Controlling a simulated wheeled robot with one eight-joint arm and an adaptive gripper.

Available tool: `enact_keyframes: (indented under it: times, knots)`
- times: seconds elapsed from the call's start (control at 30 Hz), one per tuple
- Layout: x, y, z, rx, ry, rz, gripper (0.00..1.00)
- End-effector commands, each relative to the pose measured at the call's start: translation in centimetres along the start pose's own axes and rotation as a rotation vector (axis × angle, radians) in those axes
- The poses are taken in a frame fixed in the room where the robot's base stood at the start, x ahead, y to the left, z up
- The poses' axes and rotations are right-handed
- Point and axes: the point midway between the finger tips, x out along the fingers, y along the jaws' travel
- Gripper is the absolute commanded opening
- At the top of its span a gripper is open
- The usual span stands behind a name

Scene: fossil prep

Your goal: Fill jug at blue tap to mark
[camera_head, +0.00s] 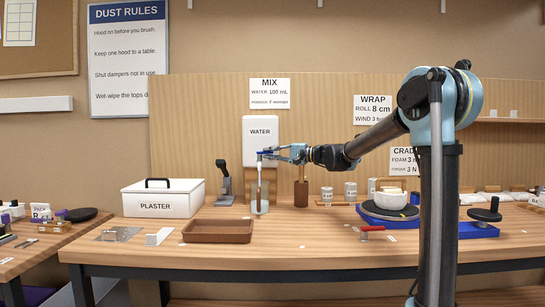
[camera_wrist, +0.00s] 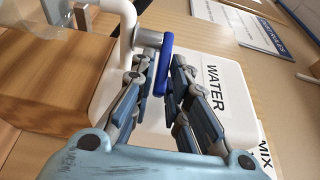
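The white water tank (camera_head: 260,128) marked WATER stands on a wooden stand at the back of the bench; it also shows in the wrist view (camera_wrist: 222,105). Its tap has a blue lever (camera_wrist: 164,66) on a grey metal body and a white curved spout (camera_wrist: 126,22). My gripper (camera_head: 268,154) is at the tap. In the wrist view, its fingers (camera_wrist: 160,80) stand apart on either side of the blue lever, with narrow gaps showing. A pale see-through jug (camera_head: 260,207) stands upright below the tap. Its mark and water level are too small to read.
A white PLASTER box (camera_head: 160,204) and a brown tray (camera_head: 218,231) are to the left. A dark grey stand (camera_head: 224,187) is left of the tank. A wooden-handled tool (camera_head: 301,193), several cans and a turntable with a white bowl (camera_head: 391,201) are to the right.

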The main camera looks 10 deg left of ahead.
Motion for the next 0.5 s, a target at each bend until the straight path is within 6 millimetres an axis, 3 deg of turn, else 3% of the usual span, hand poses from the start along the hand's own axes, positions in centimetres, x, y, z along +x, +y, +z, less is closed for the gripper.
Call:
enact_keyframes:
  times: [0.5]
  knots:
    - [-0.25,0.11,0.81,-0.001,0.103,0.002,0.00]
